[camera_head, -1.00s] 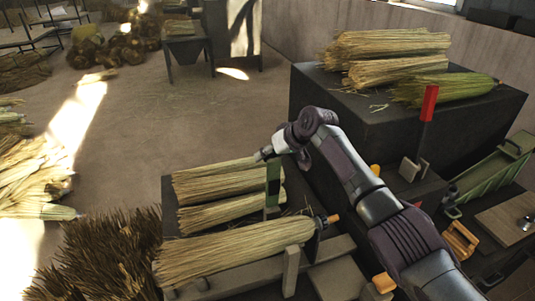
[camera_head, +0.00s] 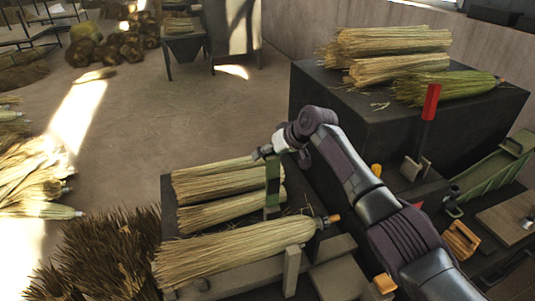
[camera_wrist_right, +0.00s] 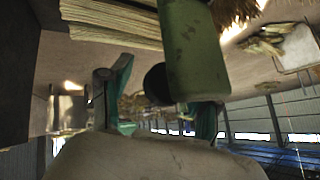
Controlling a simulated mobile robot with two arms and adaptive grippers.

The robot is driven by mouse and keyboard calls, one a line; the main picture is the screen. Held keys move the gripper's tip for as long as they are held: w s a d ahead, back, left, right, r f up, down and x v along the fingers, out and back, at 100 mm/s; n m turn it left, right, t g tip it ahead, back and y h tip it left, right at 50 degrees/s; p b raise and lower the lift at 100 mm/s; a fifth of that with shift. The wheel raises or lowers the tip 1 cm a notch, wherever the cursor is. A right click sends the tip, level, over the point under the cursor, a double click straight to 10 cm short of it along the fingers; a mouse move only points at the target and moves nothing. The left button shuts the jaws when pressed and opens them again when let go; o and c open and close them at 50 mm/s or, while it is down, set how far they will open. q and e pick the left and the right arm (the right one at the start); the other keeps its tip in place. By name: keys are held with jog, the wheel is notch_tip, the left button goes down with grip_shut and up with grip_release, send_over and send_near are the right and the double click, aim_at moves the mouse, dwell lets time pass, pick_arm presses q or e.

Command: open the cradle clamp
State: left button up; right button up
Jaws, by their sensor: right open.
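A dark green upright piece (camera_head: 272,184), which looks like the cradle clamp, stands across the straw bundles on the dark stand. In the right wrist view the green clamp (camera_wrist_right: 195,50) is large and close, in front of the fingers. My right gripper (camera_head: 264,153) is at the top of this piece, with its fingers apart. In the wrist view the right gripper (camera_wrist_right: 160,92) shows a finger on each side. I cannot tell whether it touches the green piece. A broom head (camera_head: 235,252) with an orange-tipped end lies in front, beside a wooden post (camera_head: 291,270). My left gripper is out of view.
A dark block (camera_head: 350,110) with straw bundles (camera_head: 390,50) stands behind my right arm. A red upright piece (camera_head: 430,102) and a green tray (camera_head: 495,170) are at the right. Brown bristles (camera_head: 105,255) lie at front left.

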jog(key=shift+s+d+r, duration=0.25)
jog(key=shift+r, duration=0.25)
jog(key=v, duration=1.1)
jog(key=shift+d+f, duration=0.15)
